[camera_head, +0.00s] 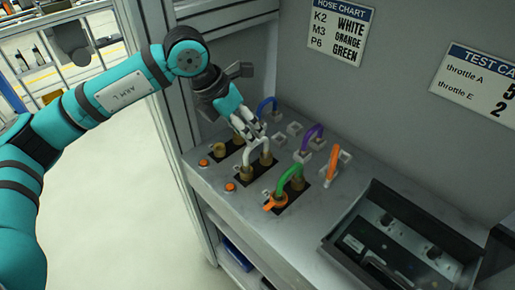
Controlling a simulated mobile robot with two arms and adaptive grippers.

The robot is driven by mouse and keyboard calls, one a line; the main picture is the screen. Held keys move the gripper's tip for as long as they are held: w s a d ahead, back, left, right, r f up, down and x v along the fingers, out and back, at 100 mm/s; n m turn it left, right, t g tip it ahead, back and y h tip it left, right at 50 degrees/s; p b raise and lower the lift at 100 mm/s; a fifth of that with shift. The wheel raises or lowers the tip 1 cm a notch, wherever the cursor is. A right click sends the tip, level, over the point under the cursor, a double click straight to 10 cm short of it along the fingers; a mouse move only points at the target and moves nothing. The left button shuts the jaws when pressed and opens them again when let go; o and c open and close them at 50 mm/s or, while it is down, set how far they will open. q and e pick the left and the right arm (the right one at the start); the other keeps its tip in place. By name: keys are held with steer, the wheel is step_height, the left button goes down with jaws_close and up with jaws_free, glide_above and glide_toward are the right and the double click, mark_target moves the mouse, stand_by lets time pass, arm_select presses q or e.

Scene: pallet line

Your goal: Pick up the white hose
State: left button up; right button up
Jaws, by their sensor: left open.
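The white hose (251,150) is a small arch standing on the grey bench, with its ends at brass-coloured fittings in a dark recess. My left gripper (257,135) is open and reaches down from the upper left, with its fingertips right at the top of the white hose. I cannot tell whether the fingers touch it. The fingers partly hide the hose's top and the fittings behind. My right gripper is not in view.
Nearby on the bench (262,216) stand a green hose (290,176), an orange hose (333,164), a purple hose (313,134) and a blue hose (266,104). A dark open case (325,246) lies front right. A hose chart (340,32) hangs behind.

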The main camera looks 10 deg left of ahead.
mark_target(266, 151)
arm_select(q)
steer(key=shift+w+d+f, duration=0.1)
steer(key=shift+f, duration=0.35)
steer(key=p+x, duration=0.2)
steer(key=x, duration=0.2)
steer(key=shift+w+d+f, duration=0.1)
steer(key=shift+w+f, duration=0.2)
steer(key=shift+f, duration=0.1)
steer(key=c, duration=0.8)
jaws_close()
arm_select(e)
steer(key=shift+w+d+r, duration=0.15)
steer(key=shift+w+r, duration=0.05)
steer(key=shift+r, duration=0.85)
